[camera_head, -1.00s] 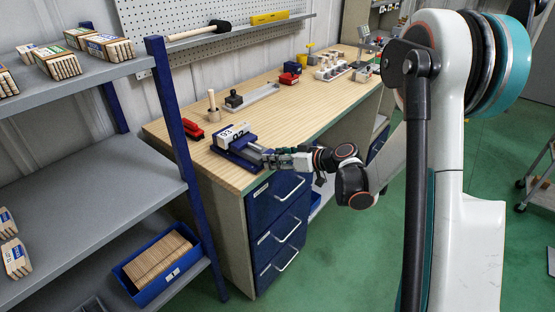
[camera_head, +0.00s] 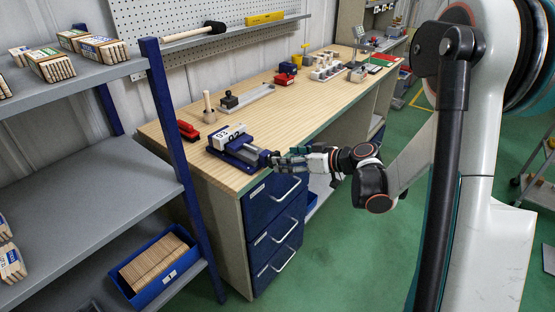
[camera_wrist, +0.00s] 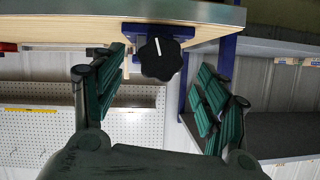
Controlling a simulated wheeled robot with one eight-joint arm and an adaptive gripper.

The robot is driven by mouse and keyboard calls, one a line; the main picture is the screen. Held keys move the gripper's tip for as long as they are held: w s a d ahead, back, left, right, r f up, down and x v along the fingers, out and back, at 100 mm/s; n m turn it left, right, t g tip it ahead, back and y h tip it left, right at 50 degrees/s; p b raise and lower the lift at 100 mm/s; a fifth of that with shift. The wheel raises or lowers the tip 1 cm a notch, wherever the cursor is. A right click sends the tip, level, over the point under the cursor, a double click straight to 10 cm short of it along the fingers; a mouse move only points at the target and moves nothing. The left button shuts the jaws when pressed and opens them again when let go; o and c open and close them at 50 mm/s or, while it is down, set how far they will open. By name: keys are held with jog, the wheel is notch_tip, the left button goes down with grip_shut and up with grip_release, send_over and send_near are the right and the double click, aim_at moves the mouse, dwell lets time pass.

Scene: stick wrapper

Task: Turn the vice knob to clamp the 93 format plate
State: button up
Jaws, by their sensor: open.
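The blue vice (camera_head: 246,153) sits at the near edge of the wooden workbench, with the white plate (camera_head: 229,134) marked with dark digits at its jaws. The vice's dark knob (camera_head: 267,159) faces my gripper. In the wrist view the black lobed knob (camera_wrist: 160,59) with a white mark shows under the bench edge, that view being upside down. My gripper (camera_head: 280,161) is just right of the knob. In the wrist view my gripper (camera_wrist: 162,82) is open, its green fingers apart on either side of the knob and seemingly short of it. Whether the plate is gripped firmly cannot be told.
A red object (camera_head: 188,130) and a wooden peg in a holder (camera_head: 208,108) stand behind the vice. Blue drawers (camera_head: 272,204) with handles lie below the bench edge. A grey shelf rack (camera_head: 90,185) with blue posts stands at the left. Green floor is clear in front.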

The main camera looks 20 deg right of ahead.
jog(key=v, duration=0.5)
jog(key=shift+s+d+r, duration=0.15)
jog(key=shift+s+d, duration=0.05)
jog(key=shift+s, duration=0.1)
